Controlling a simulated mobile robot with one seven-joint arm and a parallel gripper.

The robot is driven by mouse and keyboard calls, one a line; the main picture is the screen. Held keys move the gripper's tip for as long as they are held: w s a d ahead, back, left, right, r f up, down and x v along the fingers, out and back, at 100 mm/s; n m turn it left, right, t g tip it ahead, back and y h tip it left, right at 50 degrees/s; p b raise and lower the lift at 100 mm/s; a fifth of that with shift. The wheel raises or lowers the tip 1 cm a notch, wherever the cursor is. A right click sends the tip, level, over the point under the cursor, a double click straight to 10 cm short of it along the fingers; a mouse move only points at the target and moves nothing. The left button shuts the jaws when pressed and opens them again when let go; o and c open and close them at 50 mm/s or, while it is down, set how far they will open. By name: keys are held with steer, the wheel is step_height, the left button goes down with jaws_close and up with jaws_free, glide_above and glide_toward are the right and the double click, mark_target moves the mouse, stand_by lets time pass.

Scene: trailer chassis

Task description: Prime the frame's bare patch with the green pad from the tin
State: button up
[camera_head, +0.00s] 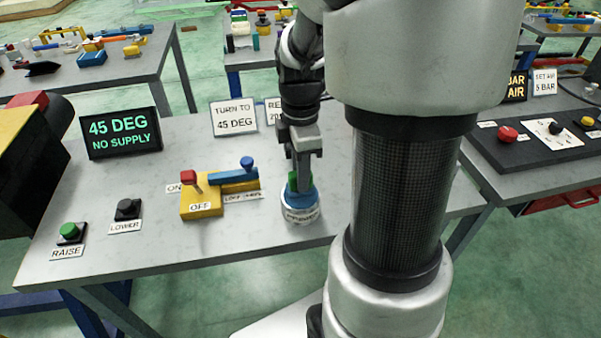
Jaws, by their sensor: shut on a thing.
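My gripper (302,165) points straight down over the right part of the near bench. It is shut on the green pad (292,181), of which only a small green edge shows between the fingers. The pad is at the mouth of the primer tin (300,212), a round tin with a blue top and a white label. I cannot tell whether the pad touches the inside of the tin. The frame's bare patch is not recognizable in this view.
The bench (130,240) holds a yellow valve block (202,208) with a red lever and a blue handle, green RAISE (70,231) and black LOWER (127,208) buttons, and a display (122,133) reading "45 DEG NO SUPPLY". My arm hides the bench's right side.

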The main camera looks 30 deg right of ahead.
steer(key=shift+r+p, duration=1.9)
steer(key=shift+r, duration=0.8)
